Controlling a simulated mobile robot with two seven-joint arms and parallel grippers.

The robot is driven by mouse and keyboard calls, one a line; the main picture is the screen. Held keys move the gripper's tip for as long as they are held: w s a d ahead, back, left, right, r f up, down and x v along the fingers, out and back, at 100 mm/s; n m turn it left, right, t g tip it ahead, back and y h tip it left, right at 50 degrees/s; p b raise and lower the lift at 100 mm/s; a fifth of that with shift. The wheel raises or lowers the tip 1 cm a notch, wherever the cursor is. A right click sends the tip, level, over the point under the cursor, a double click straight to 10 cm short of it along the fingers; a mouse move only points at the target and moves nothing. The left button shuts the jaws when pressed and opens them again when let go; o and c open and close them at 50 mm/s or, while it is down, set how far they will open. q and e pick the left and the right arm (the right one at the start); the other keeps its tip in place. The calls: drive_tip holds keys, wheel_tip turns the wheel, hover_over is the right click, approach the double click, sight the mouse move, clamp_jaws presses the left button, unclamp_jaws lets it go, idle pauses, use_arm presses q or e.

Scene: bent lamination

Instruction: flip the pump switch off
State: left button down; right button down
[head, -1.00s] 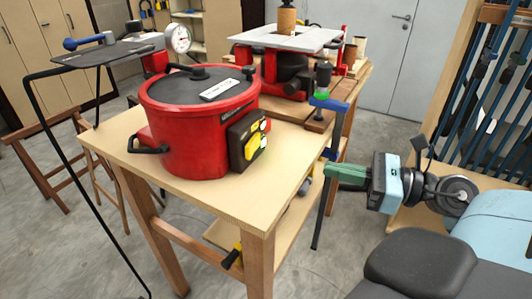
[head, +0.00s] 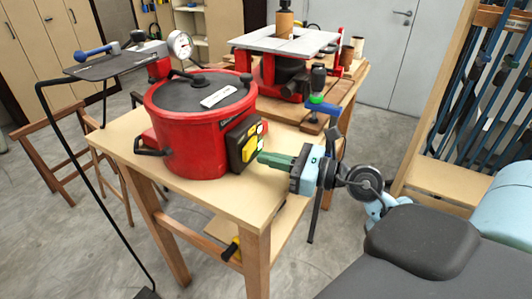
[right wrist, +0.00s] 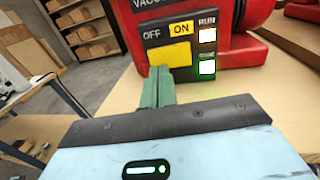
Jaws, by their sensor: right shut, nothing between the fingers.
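The red vacuum pot (head: 185,130) with a dark lid stands on the wooden table. On its side is a black switch panel (head: 240,143). In the right wrist view, the panel (right wrist: 150,32) carries OFF and ON labels, with ON on yellow. Below them is a yellow switch (right wrist: 170,54). Two lit lamps (right wrist: 207,50) sit at its right, one marked RUN. My right gripper (head: 262,158) is shut and empty, its green fingers pointing at the panel. In the right wrist view its fingertips (right wrist: 158,76) lie just below the switch; I cannot tell whether they touch. My left gripper is not in view.
A clamp with a blue handle (head: 322,108) stands at the table's right edge, close to my right arm. A red press-like machine (head: 285,75) is behind the pot.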

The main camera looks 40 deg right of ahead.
drive_tip(key=shift+x, duration=0.9)
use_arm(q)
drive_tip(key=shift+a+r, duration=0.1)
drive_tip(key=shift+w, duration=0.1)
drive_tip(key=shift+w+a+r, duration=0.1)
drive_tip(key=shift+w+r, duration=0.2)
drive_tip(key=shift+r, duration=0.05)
use_arm(e)
drive_tip(key=shift+w+a, duration=0.1)
drive_tip(key=shift+a, duration=0.15)
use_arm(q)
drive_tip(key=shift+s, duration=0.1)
use_arm(e)
drive_tip(key=shift+d, duration=0.1)
